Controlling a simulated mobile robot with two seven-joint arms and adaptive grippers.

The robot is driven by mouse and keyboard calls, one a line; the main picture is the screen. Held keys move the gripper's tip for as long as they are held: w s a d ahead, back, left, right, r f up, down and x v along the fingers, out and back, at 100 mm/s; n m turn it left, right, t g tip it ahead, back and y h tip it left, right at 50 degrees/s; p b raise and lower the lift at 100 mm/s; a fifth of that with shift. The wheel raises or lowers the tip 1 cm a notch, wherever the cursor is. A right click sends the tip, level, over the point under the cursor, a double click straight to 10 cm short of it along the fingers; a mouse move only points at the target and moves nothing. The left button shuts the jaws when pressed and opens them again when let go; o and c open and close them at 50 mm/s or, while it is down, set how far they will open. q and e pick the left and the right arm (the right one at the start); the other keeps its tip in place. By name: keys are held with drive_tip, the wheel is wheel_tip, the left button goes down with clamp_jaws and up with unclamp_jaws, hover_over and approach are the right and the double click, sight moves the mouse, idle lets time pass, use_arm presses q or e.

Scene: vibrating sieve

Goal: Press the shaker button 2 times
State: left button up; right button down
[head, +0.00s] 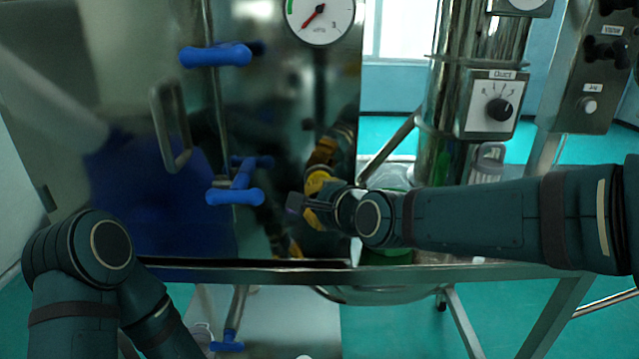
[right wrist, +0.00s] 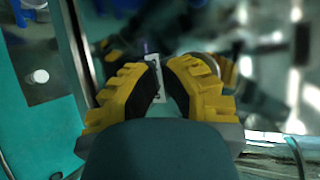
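A control box (head: 585,90) at the upper right of the head view carries a round white button (head: 590,105) with a small label I cannot read, so I cannot tell if it is the shaker button. My right gripper (head: 318,190), with yellow fingers, is in front of the shiny steel cabinet, left of that box and apart from it. In the right wrist view its fingertips (right wrist: 161,60) are close together, with a narrow whitish strip (right wrist: 155,75) showing between them. I cannot tell whether they touch it. My left gripper is not in view.
The steel cabinet (head: 290,110) has blue handles (head: 215,55) and a pressure gauge (head: 320,18). A box marked Duct (head: 492,103) with a black dial is mounted on a shiny metal column (head: 450,70). A metal table frame (head: 460,272) runs below my right arm.

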drive_tip(key=shift+w+b, duration=0.4)
drive_tip(key=shift+w, duration=0.85)
idle(1.2)
drive_tip(key=shift+s, duration=0.1)
drive_tip(key=shift+s+p, duration=0.4)
drive_tip(key=shift+s, duration=0.75)
